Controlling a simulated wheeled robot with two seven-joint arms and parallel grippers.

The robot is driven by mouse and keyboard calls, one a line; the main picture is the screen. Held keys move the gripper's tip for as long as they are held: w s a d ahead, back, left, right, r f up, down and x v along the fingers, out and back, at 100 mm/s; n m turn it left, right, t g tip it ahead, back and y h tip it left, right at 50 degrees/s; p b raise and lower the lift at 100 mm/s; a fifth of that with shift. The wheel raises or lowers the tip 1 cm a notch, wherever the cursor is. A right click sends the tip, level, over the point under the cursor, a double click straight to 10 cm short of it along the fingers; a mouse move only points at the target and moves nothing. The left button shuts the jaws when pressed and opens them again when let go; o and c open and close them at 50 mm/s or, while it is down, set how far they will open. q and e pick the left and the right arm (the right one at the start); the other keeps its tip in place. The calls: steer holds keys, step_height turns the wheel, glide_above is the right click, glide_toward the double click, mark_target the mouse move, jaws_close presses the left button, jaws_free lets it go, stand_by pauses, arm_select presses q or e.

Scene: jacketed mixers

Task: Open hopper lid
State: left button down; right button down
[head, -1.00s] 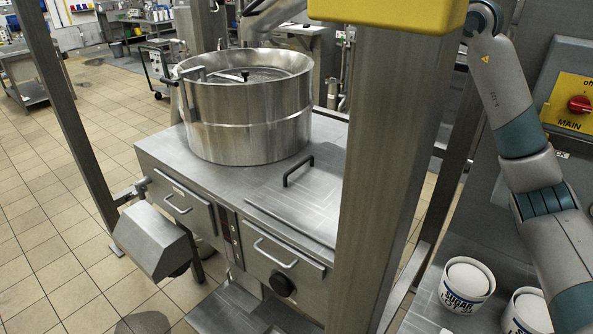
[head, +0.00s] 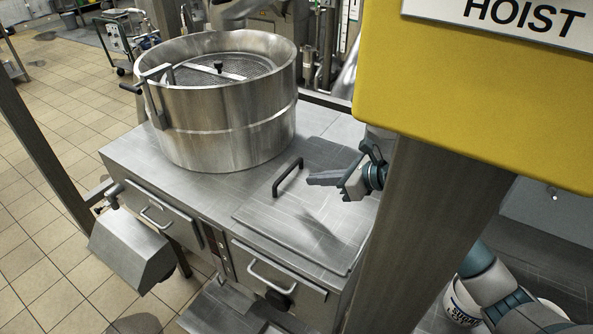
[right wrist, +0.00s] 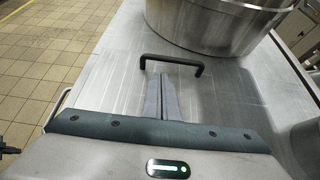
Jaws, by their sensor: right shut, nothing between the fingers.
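The hopper lid (head: 320,231) is a flat square steel plate lying closed on the machine top, with a black bar handle (head: 287,177) at its left side in the head view. My right gripper (head: 310,180) comes from behind the post and hangs over the lid, a little to the right of the handle, casting a shadow on the plate. Its fingers are together and empty. In the right wrist view the fingertips (right wrist: 162,78) point at the black handle (right wrist: 171,62), just short of it; I cannot tell whether they touch. My left gripper is out of view.
A round steel sifter drum (head: 222,125) stands left of the lid. A thick steel post (head: 440,215) with a yellow HOIST box (head: 480,95) stands at the right, beside my right arm. A white sugar tub (head: 460,303) is partly hidden at the lower right.

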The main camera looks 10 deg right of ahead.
mark_target(291, 191)
steer(key=shift+s+d+f, duration=0.1)
steer(key=shift+s+f, duration=0.15)
steer(key=shift+s+r, duration=0.1)
steer(key=shift+s, duration=0.05)
steer(key=shift+p+x, duration=0.45)
steer(key=shift+x, duration=0.35)
steer(key=p+x, duration=0.3)
steer(key=x, duration=0.4)
steer(key=shift+r, duration=0.1)
steer(key=shift+w+a+f, duration=0.4)
steer(key=shift+w+f, duration=0.1)
steer(key=shift+f, duration=0.1)
